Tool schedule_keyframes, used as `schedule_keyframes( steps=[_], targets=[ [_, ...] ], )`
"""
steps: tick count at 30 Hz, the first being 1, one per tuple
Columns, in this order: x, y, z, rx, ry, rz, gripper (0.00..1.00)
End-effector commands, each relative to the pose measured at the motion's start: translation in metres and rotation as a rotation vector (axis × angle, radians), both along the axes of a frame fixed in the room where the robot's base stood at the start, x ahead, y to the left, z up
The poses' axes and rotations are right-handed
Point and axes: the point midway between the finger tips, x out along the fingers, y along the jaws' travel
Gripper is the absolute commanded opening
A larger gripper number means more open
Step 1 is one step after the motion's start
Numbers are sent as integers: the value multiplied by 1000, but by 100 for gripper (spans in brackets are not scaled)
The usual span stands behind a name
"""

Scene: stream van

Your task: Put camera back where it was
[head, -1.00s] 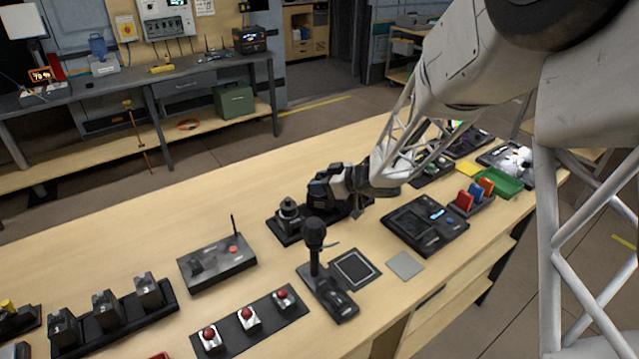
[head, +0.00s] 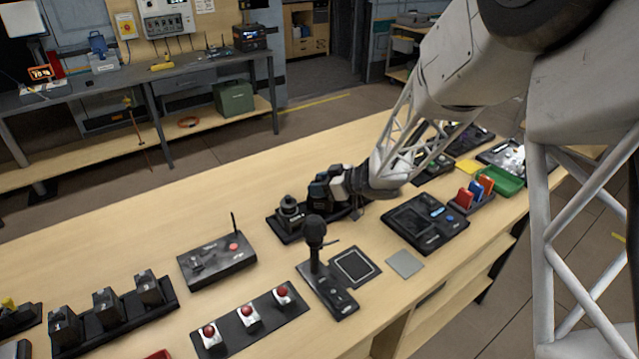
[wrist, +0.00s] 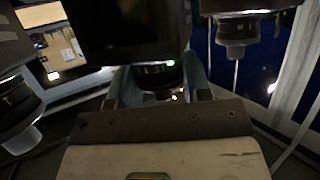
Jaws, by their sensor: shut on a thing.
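My gripper (head: 327,190) is low over the right part of a black tray (head: 286,236) in the middle of the table. In the wrist view its two blue-grey fingers (wrist: 160,85) are shut on a dark, rounded piece with a small green light (wrist: 158,71), which I take to be the camera. A large black block (wrist: 125,30) stands just beyond it. The camera is mostly hidden by my gripper in the head view, and I cannot tell whether it touches the tray. A dark round knob-like piece (head: 290,212) stands on the tray's left part.
A microphone-like stand (head: 315,240) is close in front of the tray. A black box with an antenna (head: 217,262) is at left, a dark panel (head: 428,223) at right. A tray with dark blocks (head: 118,318) is at far left. The table's back left is clear.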

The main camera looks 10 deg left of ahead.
Motion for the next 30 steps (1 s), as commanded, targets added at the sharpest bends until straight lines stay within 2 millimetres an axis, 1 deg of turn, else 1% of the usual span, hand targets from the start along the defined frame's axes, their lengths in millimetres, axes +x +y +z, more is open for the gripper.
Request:
schedule_keyframes(
  steps=[1,2,6,17,23,26,30],
  targets=[
    [0,0,1,1,-1,0,0],
    [0,0,0,0,0,0,48],
    [0,0,0,0,0,0,69],
    [0,0,2,0,0,0,70],
    [0,0,12,1,-1,0,70],
    [-2,-8,16,0,0,-1,70],
    [-5,-24,22,-1,-1,-2,70]
  ],
)
